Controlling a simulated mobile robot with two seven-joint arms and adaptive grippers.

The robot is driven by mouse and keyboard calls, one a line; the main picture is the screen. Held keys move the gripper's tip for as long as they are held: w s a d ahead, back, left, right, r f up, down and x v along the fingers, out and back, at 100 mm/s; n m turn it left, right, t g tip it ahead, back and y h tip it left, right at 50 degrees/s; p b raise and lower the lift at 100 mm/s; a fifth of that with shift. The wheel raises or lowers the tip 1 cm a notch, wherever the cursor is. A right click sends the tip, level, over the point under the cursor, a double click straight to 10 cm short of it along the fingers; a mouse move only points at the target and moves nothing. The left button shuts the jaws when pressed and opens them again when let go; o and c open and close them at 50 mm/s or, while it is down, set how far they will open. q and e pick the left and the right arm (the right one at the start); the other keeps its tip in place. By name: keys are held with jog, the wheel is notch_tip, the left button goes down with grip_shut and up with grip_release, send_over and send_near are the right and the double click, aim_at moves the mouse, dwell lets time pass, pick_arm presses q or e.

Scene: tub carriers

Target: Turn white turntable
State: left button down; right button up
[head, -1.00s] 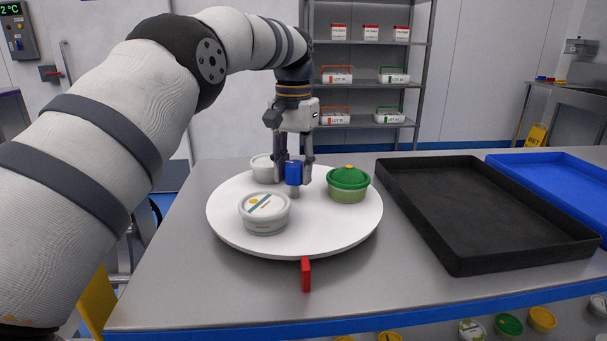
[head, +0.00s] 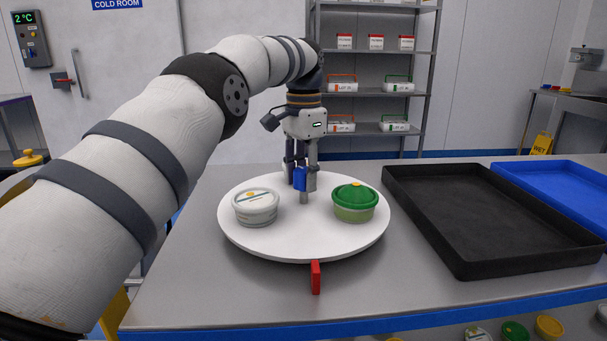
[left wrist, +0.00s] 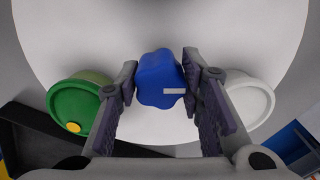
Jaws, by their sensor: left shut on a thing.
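The white turntable (head: 300,240) lies flat on the steel table, with a blue knob (head: 300,178) on a grey post at its middle. A white-lidded tub (head: 256,208) stands on its left side and a green-lidded tub (head: 355,203) on its right side. My left gripper (head: 303,183) points down from behind and is shut on the knob. In the left wrist view the lobed knob (left wrist: 158,78), with a white mark, sits between the fingers (left wrist: 162,84). The green tub (left wrist: 82,108) and a white tub (left wrist: 248,103) show on either side. My right gripper is not in view.
A red upright marker (head: 315,277) stands at the turntable's front rim. A black tray (head: 470,262) and a blue tray (head: 560,190) lie to the right. A shelf rack (head: 427,90) stands behind.

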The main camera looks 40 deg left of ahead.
pick_arm(q)
jog(key=shift+m, duration=5.6)
jog(key=c, duration=1.1)
grip_release()
